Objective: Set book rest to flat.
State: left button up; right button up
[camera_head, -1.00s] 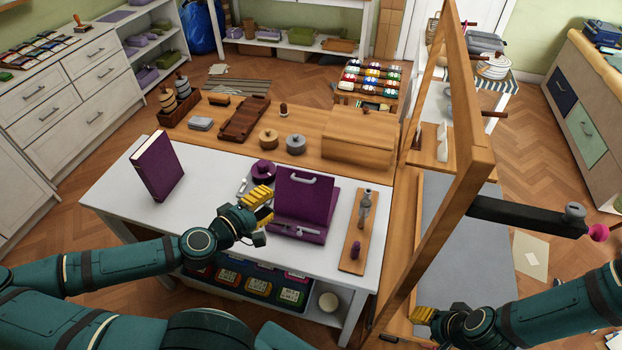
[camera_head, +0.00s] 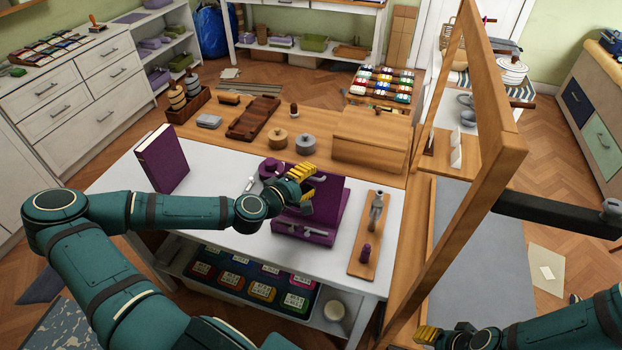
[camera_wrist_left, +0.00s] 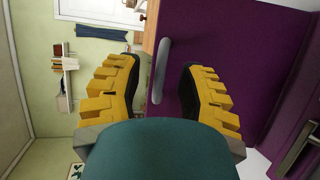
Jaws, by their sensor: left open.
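The book rest (camera_head: 332,208) is purple and stands on the white table, its back panel tilted up from its base. It also fills much of the left wrist view (camera_wrist_left: 222,40). A grey bar handle (camera_wrist_left: 160,70) on the panel's upper edge shows there. My left gripper (camera_head: 303,180) is at the upper part of the panel and hides much of it in the head view. Its yellow fingers (camera_wrist_left: 158,66) are apart, with the handle appearing between them; contact cannot be told. My right gripper (camera_head: 430,335) is at the bottom edge, its jaw state unclear.
A purple book (camera_head: 163,160) stands upright at the left of the white table (camera_head: 215,205). A wooden board (camera_head: 360,258) with small tools lies right of the rest. A wooden box (camera_head: 368,140) stands behind. A tall wooden frame (camera_head: 478,190) rises at the right.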

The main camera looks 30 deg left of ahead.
pick_arm(q)
jog(key=shift+w+d+f, duration=0.15)
jog(key=shift+w, duration=0.45)
grip_shut()
